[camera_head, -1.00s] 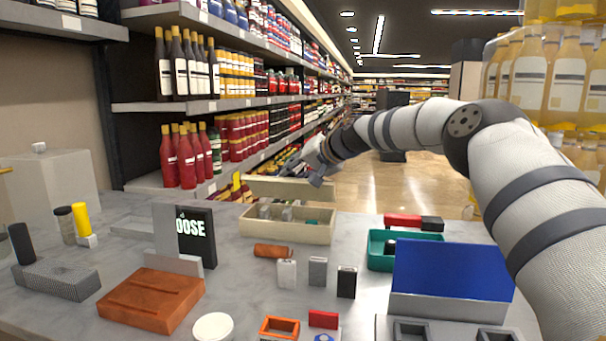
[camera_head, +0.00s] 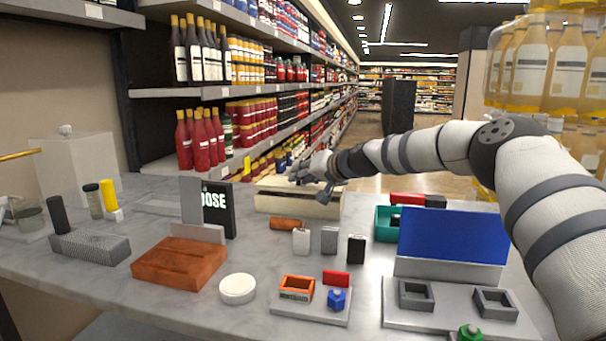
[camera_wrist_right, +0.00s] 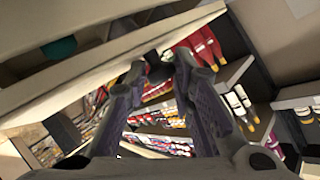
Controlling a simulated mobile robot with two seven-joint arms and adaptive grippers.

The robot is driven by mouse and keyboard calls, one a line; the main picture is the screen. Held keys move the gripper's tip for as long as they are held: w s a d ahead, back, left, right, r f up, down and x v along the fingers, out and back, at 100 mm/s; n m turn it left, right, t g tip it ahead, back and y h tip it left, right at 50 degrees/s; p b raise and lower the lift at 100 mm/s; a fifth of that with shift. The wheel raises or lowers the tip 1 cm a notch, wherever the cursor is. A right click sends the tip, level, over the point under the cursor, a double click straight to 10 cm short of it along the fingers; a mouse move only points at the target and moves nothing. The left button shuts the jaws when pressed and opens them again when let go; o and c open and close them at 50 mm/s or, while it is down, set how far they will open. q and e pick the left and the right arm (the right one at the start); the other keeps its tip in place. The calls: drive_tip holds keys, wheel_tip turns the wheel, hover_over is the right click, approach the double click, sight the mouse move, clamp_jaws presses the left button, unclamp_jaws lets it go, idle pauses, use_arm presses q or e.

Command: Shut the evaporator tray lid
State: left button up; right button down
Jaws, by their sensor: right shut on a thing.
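The evaporator tray (camera_head: 290,206) is a cream box at the back middle of the counter. Its cream lid (camera_head: 272,182) is tilted low over the tray, and the tray's inside is mostly hidden in the head view. My right gripper (camera_head: 328,192) is at the lid's right part, shut on it; the exact contact is hard to make out. In the right wrist view, my right gripper (camera_wrist_right: 170,68) has its fingertips beside a cream panel, and a teal piece (camera_wrist_right: 60,48) shows through a gap beside that panel. My left gripper is not in view.
A blue-topped panel (camera_head: 450,240) and a teal bin (camera_head: 384,222) stand at right. Bottle shelves (camera_head: 235,92) rise behind the counter.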

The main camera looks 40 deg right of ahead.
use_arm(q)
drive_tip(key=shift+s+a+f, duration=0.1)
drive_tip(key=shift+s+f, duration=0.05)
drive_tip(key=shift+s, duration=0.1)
use_arm(e)
drive_tip(key=shift+s+a+f, duration=0.15)
drive_tip(key=shift+f, duration=0.5)
drive_tip(key=shift+s+a+f, duration=0.1)
drive_tip(key=shift+a+f, duration=0.05)
drive_tip(key=shift+f, duration=0.55)
drive_tip(key=c, duration=1.4)
unclamp_jaws()
drive_tip(key=shift+o, duration=0.2)
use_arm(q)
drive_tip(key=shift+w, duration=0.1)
use_arm(e)
wheel_tip(320, 180, up, 11)
drive_tip(key=shift+w+d, duration=0.15)
drive_tip(key=shift+d, duration=0.1)
